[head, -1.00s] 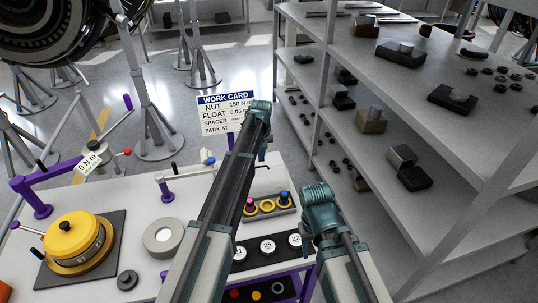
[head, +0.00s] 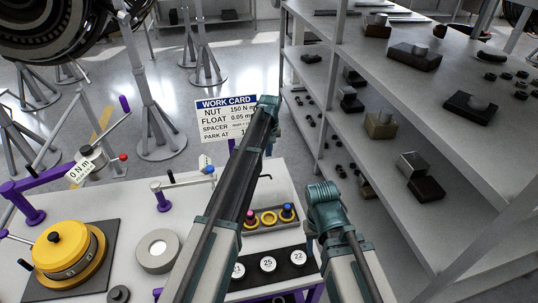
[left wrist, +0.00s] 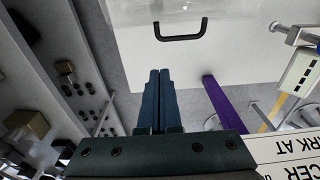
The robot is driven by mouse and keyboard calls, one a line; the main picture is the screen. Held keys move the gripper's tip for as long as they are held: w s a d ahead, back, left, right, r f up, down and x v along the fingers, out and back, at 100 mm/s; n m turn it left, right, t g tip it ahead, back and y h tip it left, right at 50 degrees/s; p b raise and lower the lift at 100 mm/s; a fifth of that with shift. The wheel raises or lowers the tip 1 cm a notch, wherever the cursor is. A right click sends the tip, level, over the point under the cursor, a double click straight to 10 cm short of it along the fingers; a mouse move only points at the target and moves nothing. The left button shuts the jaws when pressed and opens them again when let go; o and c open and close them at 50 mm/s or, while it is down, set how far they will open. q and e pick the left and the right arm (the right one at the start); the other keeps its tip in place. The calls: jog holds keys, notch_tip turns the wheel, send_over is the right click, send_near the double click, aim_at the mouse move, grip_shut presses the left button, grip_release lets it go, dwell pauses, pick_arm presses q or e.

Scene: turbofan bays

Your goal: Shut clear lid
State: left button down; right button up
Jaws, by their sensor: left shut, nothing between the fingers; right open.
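A black U-shaped handle (left wrist: 180,30) shows in the left wrist view on a pale, see-through panel that looks like the clear lid (left wrist: 150,14). My left gripper (left wrist: 160,73) is shut and empty, its blue fingertips just below the handle in that picture. I see no clear contact with it. In the head view a small dark bar (head: 265,177) shows at the back of the grey tray (head: 287,226); the lid's outline and angle are hard to tell there. My left gripper is hidden in the head view. My right arm shows at lower right, but its fingers do not.
The tray holds yellow rings and coloured pegs. A purple post carries the work card (head: 228,118) close by. A yellow-topped round unit (head: 65,247) and a grey ring (head: 158,250) stand on the bench at left. Metal shelving (head: 385,150) rises at right.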

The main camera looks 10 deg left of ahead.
pick_arm(q)
jog(key=f+b, duration=0.2)
jog(key=s+f+b, duration=0.1)
jog(key=f+b, duration=0.1)
jog(key=f, duration=0.1)
jog(key=s+d+f+b, duration=0.1)
jog(key=f+b, duration=0.1)
jog(key=b, duration=0.1)
jog(key=shift+s+f, duration=0.25)
jog(key=shift+f, duration=0.05)
jog(key=shift+s+d+r, duration=0.1)
jog(key=shift+s, duration=0.2)
